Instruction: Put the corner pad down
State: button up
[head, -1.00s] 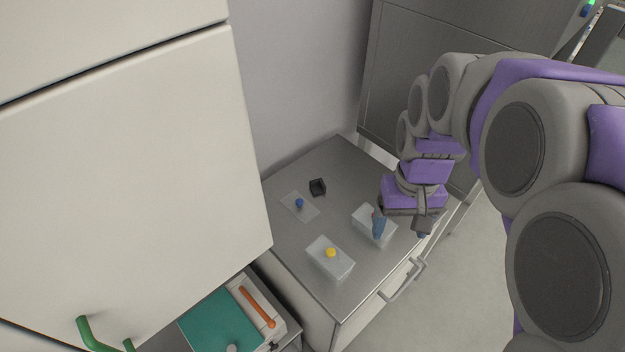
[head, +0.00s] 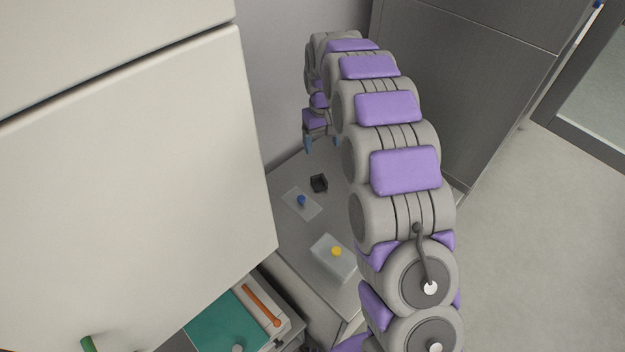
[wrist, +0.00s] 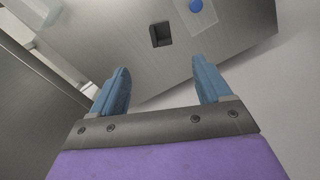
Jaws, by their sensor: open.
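The corner pad is most likely the small black angled piece (head: 319,183), lying on the grey counter top (head: 289,232) near its back; I cannot confirm its name. It also shows in the wrist view (wrist: 161,34), apart from my fingers and beyond them. My gripper (head: 322,144) is at the far back of the counter, behind and above the black piece. In the wrist view my gripper (wrist: 163,82) has its two blue fingers wide apart with nothing between them.
A clear flat plate with a blue knob (head: 301,200) lies just left of the black piece. A clear box with a yellow knob (head: 337,251) stands nearer. A large pale cabinet (head: 130,190) is at left. My arm hides the counter's right side.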

jog(key=w, duration=0.1)
jog(key=b, duration=0.3)
send_over(318, 182)
notch_tip(318, 182, down, 13)
jog(key=shift+a+f, duration=0.1)
jog(key=f, duration=0.2)
jog(key=f+b, duration=0.1)
jog(key=f, duration=0.2)
jog(key=shift+s+d+f, duration=0.1)
jog(key=shift+d+f, duration=0.1)
jog(key=shift+f, duration=0.05)
jog(key=shift+r, duration=0.1)
jog(key=c, duration=1.1)
jog(key=shift+r, duration=0.1)
